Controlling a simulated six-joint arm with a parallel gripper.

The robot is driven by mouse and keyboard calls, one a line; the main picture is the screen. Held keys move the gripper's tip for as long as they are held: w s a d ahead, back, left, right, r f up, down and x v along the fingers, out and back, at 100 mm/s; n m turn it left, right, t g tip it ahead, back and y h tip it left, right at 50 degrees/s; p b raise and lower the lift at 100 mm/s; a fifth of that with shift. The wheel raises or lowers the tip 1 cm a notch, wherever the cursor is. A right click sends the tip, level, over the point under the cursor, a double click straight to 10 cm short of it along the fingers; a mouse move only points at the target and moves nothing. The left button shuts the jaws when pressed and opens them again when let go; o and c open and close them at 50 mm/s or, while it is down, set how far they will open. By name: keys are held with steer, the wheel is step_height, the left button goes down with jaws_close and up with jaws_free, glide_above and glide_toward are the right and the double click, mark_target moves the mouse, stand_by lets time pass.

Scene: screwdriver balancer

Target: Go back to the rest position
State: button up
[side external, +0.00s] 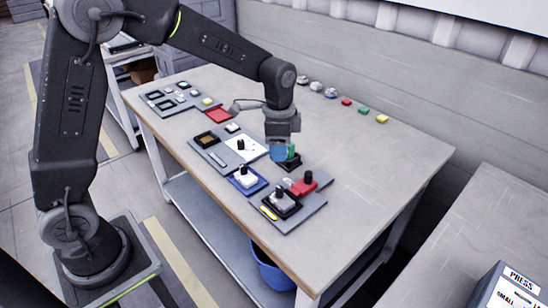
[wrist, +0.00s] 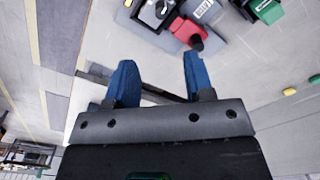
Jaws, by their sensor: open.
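My gripper (side external: 279,152) points down over the workbench (side external: 375,155), its blue fingers beside a green block on a black base (side external: 292,159). In the wrist view my two blue fingers (wrist: 161,72) are spread apart with nothing between them. The green block (wrist: 267,10) shows at the top right of that view, clear of the fingers. A red block with a black knob (side external: 305,183) stands just in front of my gripper; it is also beyond the fingers in the wrist view (wrist: 186,30).
A white block on a blue base (side external: 245,179) and a grey block on a black base (side external: 282,203) stand near the front edge. Several small coloured pieces (side external: 364,111) line the back. A blue bin (side external: 271,270) sits below. The bench's right part is clear.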

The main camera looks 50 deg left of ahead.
steer(key=s+r+n+t, duration=0.3)
steer(key=s+r+n, duration=0.1)
steer(key=s+r, duration=0.65)
steer(key=s+n+t, duration=0.2)
steer(key=s+n, duration=0.3)
steer(key=s, duration=0.6)
steer(key=shift+s+a+r, duration=0.4)
steer(key=shift+a+r, duration=0.05)
